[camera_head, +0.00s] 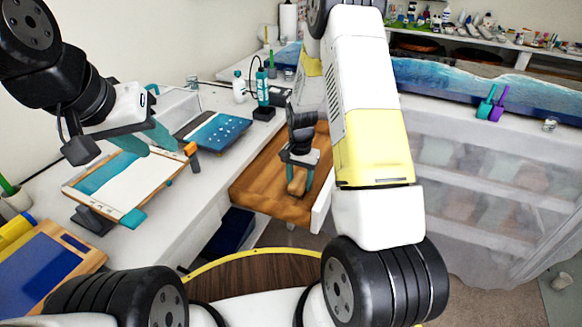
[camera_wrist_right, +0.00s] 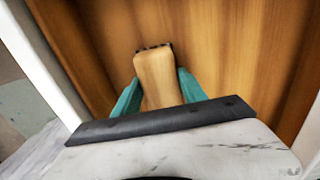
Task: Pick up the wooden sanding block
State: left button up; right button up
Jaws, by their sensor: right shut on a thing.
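The wooden sanding block (camera_head: 297,184) is light tan and stands between the fingers of my right gripper (camera_head: 298,178), inside an open wooden drawer (camera_head: 262,193). In the right wrist view the sanding block (camera_wrist_right: 157,78) sits between the two teal fingers of the right gripper (camera_wrist_right: 157,90), which is shut on it. A dark edge shows at the block's far end. I cannot tell whether the block touches the drawer floor. My left gripper (camera_head: 158,140) hangs at the left over a clipboard; its teal fingers show, but its opening is unclear.
The drawer's pale front wall (camera_head: 321,205) is close to the right gripper. A clipboard (camera_head: 130,185), a blue panel (camera_head: 216,132) and bottles (camera_head: 262,88) occupy the white worktop (camera_head: 175,215). A shelf with translucent curtain (camera_head: 470,175) stands at right.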

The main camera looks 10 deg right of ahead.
aim_at(300, 179)
notch_tip(300, 179, up, 10)
jog(key=shift+r, duration=0.1)
dwell(0.4)
